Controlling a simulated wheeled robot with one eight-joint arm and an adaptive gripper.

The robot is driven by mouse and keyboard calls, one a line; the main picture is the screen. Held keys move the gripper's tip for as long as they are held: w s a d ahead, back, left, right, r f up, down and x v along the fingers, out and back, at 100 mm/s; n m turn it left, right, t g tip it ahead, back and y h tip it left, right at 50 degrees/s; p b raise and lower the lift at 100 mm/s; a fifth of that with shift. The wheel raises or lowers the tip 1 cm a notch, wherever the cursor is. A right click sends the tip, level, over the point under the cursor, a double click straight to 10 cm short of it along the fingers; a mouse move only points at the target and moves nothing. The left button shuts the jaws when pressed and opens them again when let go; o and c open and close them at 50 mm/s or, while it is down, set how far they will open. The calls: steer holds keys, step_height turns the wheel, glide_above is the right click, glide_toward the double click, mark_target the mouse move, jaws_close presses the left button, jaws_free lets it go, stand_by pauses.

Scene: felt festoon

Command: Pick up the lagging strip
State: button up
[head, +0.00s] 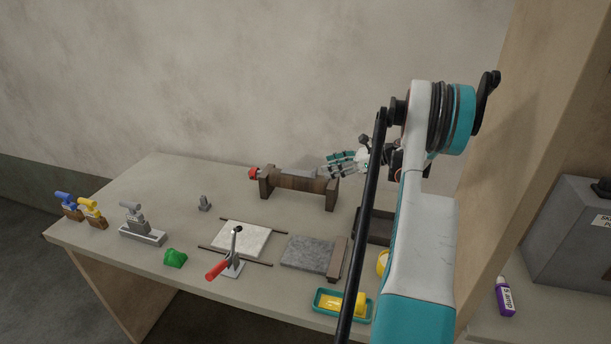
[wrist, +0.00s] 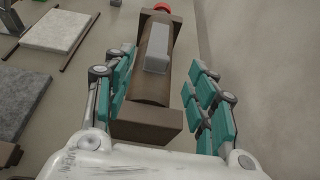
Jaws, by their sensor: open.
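A light grey strip, which looks like the lagging strip (head: 299,173), lies along the top of a brown roller (head: 287,182). The roller is held between two dark brown end blocks, with a red knob at its far left end. In the wrist view the strip (wrist: 159,47) lies lengthwise ahead, between the lines of my fingers and beyond the near end block (wrist: 147,122). My gripper (head: 343,163) is open and empty at the right end of the roller stand. In the wrist view its teal fingers (wrist: 162,88) are spread to either side of the stand, and the strip is clear of them.
A white slab (head: 241,238) and a grey slab (head: 305,251) lie in front of the roller. A red-handled clamp (head: 219,268), a green lump (head: 175,258) and a teal tray with a yellow block (head: 340,303) are near the front edge. The wall stands close behind.

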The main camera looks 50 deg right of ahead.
mark_target(318, 176)
steer(key=shift+b+x, duration=0.95)
steer(key=shift+x, duration=1.85)
steer(key=shift+s+a, duration=0.15)
steer(key=c, duration=0.9)
